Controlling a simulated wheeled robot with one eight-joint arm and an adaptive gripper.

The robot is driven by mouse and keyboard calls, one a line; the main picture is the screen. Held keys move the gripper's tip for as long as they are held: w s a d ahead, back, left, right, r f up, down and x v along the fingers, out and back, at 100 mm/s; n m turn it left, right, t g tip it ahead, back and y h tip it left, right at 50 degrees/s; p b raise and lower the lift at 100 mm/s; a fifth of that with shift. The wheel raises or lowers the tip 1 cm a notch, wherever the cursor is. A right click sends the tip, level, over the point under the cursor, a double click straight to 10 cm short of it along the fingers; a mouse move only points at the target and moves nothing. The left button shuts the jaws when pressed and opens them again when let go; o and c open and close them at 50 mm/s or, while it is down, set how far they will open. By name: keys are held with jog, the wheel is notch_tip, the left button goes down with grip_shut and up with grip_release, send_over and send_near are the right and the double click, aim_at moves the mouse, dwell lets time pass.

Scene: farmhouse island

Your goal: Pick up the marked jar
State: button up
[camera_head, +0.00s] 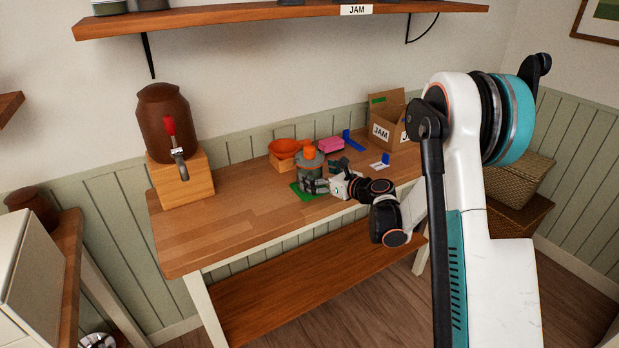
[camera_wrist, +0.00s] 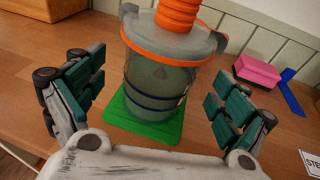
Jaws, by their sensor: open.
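The jar (camera_wrist: 157,85) is a clear greenish vessel with dark blue bands, an orange rim ring and a grey lid, with an orange ribbed piece on top. It stands upright on a green mat (camera_wrist: 118,112) on the wooden table. In the head view the jar (camera_head: 308,165) is partly hidden by my gripper (camera_head: 318,185). My gripper, also in the wrist view (camera_wrist: 155,108), is open, with one finger pad on each side of the jar's lower body. A gap shows between the pads and the jar. I cannot make out a mark on the jar.
A pink block (camera_head: 330,145), blue pieces (camera_head: 352,140) and a cardboard JAM box (camera_head: 385,130) lie to the right. A brown dispenser (camera_head: 165,120) stands left. The table's front left (camera_head: 220,235) is clear.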

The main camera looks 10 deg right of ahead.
jog(key=b+x, duration=0.1)
jog(key=x, duration=0.3)
jog(key=shift+w, duration=0.2)
jog(key=c, duration=1.6)
jog(key=shift+c, duration=0.2)
notch_tip(320, 180, up, 20)
jog(key=p, duration=0.6)
